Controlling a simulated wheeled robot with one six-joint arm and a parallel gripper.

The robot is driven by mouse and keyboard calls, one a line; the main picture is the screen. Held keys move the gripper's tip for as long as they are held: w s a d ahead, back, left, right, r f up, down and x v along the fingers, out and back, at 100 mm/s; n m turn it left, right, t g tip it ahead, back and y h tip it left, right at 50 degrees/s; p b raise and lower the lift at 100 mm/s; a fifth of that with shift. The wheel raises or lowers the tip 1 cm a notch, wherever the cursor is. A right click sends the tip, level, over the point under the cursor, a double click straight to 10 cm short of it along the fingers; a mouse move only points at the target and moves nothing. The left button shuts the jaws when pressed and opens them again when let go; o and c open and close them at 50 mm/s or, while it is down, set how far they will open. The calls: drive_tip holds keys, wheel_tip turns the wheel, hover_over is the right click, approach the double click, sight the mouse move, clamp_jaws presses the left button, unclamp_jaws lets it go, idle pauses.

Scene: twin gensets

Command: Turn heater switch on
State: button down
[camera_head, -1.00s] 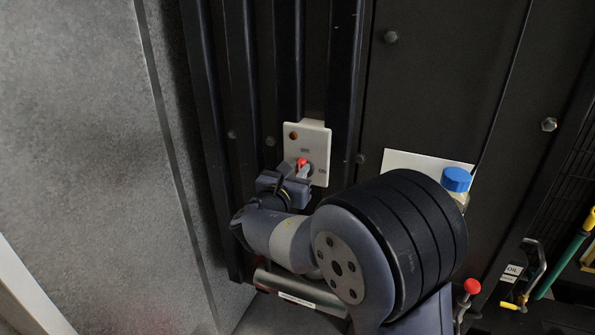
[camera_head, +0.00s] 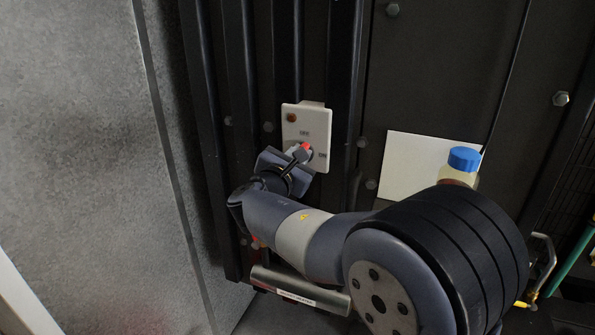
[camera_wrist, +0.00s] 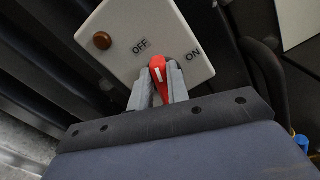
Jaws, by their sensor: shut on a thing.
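The heater switch is a red knob (camera_head: 306,147) on a white panel (camera_head: 318,122) fixed to the dark ribbed wall. In the wrist view the red knob (camera_wrist: 158,70) has a white mark that points between the OFF and ON labels. The panel (camera_wrist: 150,20) looks tilted there. My gripper (camera_head: 300,154) is at the panel, its two grey fingers on either side of the knob. In the wrist view my gripper (camera_wrist: 157,90) is shut on the knob. The fingers hide part of the knob in the head view.
A brown-red lamp (camera_head: 291,118) sits at the panel's upper left. A blue-capped bottle (camera_head: 463,160) stands beside a white sheet (camera_head: 415,160) to the right. A metal cylinder (camera_head: 298,290) lies below my arm. A grey wall fills the left.

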drive_tip(key=shift+s+d+f+m+b, duration=0.1)
drive_tip(key=shift+d+f+m+b, duration=0.15)
drive_tip(key=shift+m+b, duration=2.45)
drive_tip(key=shift+s+d+f+m+b, duration=0.1)
drive_tip(key=shift+f+m+b, duration=0.3)
drive_tip(key=shift+m+b, duration=2.25)
drive_tip(key=shift+d+f+m+b, duration=0.25)
drive_tip(key=shift+m+b, duration=1.2)
drive_tip(key=shift+b, duration=2.45)
drive_tip(key=c, duration=1.4)
unclamp_jaws()
drive_tip(key=shift+o, duration=0.2)
drive_tip(key=shift+a, duration=0.1)
drive_tip(key=v, duration=1)
drive_tip(key=shift+s, duration=0.4)
